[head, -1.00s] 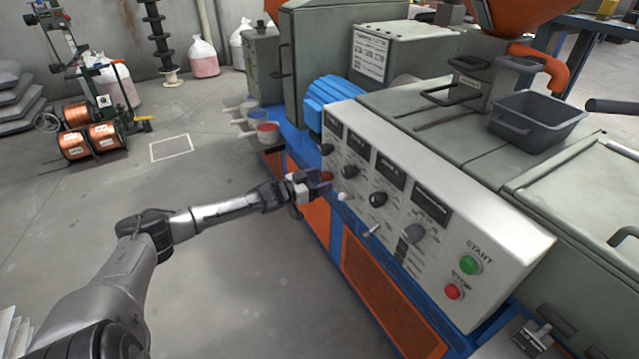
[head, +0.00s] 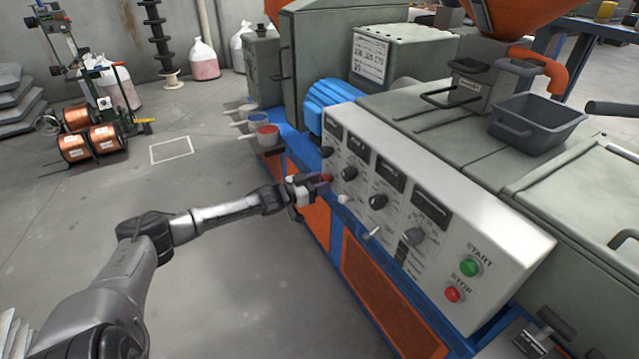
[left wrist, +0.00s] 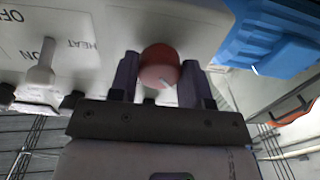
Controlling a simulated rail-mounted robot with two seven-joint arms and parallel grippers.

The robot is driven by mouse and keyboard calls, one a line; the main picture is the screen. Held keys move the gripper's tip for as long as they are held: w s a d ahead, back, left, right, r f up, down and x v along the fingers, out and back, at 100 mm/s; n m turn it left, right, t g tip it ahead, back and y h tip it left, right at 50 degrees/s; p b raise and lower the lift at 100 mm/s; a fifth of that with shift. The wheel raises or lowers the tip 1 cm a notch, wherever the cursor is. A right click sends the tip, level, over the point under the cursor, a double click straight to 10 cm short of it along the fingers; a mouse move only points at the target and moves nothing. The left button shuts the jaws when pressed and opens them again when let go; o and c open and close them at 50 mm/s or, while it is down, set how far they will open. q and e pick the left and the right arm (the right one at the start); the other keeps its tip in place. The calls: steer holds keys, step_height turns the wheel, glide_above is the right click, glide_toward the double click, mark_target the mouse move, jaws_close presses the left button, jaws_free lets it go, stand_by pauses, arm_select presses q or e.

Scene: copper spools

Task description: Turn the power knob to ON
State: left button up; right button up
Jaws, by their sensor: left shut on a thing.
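The red power knob (left wrist: 159,65) sits on the pale control panel, between the two fingers of my left gripper (left wrist: 160,80) in the left wrist view. A short white mark shows on the knob's lower edge. The fingers are shut on the knob, one on each side. In the head view my left gripper (head: 321,184) is at the near left part of the control panel (head: 505,237), and only a little of the red knob (head: 328,178) shows there. My right gripper is not in view.
A white toggle labelled HEAT (left wrist: 40,72), with ON and OFF lettering, stands beside the knob. Several black dials, including one (head: 378,201), a green START button (head: 469,267) and a red STOP button (head: 453,294) are along the panel. Open floor lies left of the machine.

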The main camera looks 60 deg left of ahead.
arm_select(q)
steer(key=shift+r+m+p, duration=0.25)
steer(key=shift+m+p, duration=1.45)
steer(key=shift+p, duration=0.5)
steer(key=m+p, duration=0.3)
steer(key=m, duration=0.1)
steer(key=shift+m, duration=0.3)
steer(key=shift+f+m+p, duration=0.15)
steer(key=shift+m+p, duration=0.7)
steer(key=shift+m, duration=4.05)
steer(key=o, duration=0.9)
steer(key=shift+a, duration=0.1)
steer(key=shift+s, duration=0.1)
